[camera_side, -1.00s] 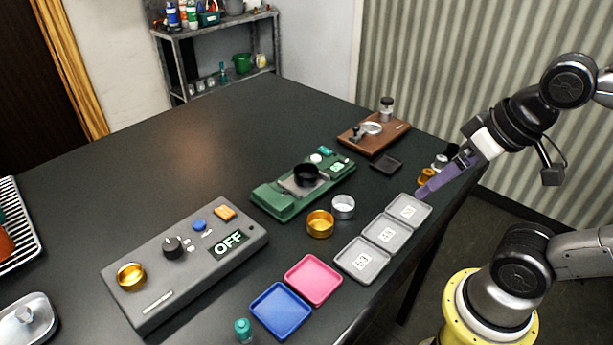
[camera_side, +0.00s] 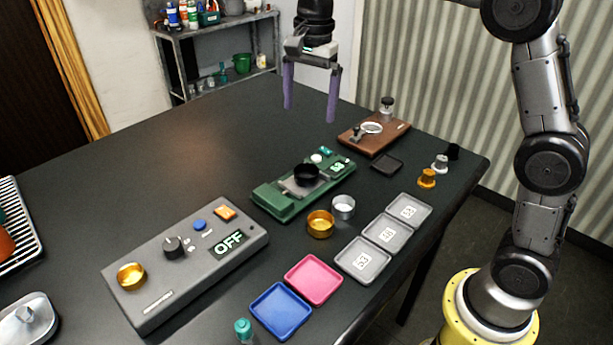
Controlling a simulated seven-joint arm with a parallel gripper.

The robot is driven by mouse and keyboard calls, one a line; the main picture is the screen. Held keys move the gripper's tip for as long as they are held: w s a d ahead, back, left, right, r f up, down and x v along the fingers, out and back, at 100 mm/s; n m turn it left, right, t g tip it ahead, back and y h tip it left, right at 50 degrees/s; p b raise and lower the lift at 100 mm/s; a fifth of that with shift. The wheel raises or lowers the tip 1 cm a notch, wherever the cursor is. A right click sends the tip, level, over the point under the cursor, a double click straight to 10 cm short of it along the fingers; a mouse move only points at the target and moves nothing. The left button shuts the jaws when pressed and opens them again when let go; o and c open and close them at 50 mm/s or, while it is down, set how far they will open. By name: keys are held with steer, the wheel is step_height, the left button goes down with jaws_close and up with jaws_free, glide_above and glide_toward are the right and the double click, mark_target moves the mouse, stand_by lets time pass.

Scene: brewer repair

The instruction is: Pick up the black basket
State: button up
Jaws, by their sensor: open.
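The black basket (camera_side: 306,174) is a small round dark cup. It sits on the grey plate of the green scale-like device (camera_side: 280,202) in the middle of the table. My gripper (camera_side: 309,112) is open and empty, with its two purple fingers pointing down. It hangs in the air above and behind the green device, clear of the basket in the picture.
A gold basket (camera_side: 320,224) and a silver basket (camera_side: 343,207) stand just in front of the green device. Grey numbered trays (camera_side: 362,262), a pink tray (camera_side: 313,280) and a blue tray (camera_side: 281,311) line the front. A grey control box (camera_side: 160,290) reads OFF. A brown stand (camera_side: 385,139) is behind right.

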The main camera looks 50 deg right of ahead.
glide_above(306, 164)
steer(key=s+a, duration=0.2)
steer(key=shift+g, duration=0.3)
step_height(306, 164, down, 11)
steer(key=shift+a+r, duration=0.1)
steer(key=shift+r, duration=0.1)
steer(key=shift+w+d+f, duration=0.1)
steer(key=shift+f, duration=1.4)
steer(key=shift+d+f, duration=0.1)
steer(key=shift+f, duration=1.4)
steer(key=c, duration=1.5)
steer(key=shift+r, duration=0.5)
step_height(306, 164, up, 2)
steer(key=shift+r, duration=0.15)
steer(key=s+r, duration=1)
steer(key=s, duration=0.3)
steer(key=w+f+n, duration=0.3)
steer(key=w+n, duration=0.1)
steer(key=w+d+f+n, duration=0.1)
steer(key=w+f+n, duration=0.2)
steer(key=w+f, duration=0.1)
steer(key=w+f+n, duration=0.3)
steer(key=w+n, duration=0.1)
steer(key=w, duration=0.1)
steer(key=shift+w+d+f+n, duration=0.2)
steer(key=shift+f+n, duration=0.05)
steer(key=shift+n, duration=0.05)
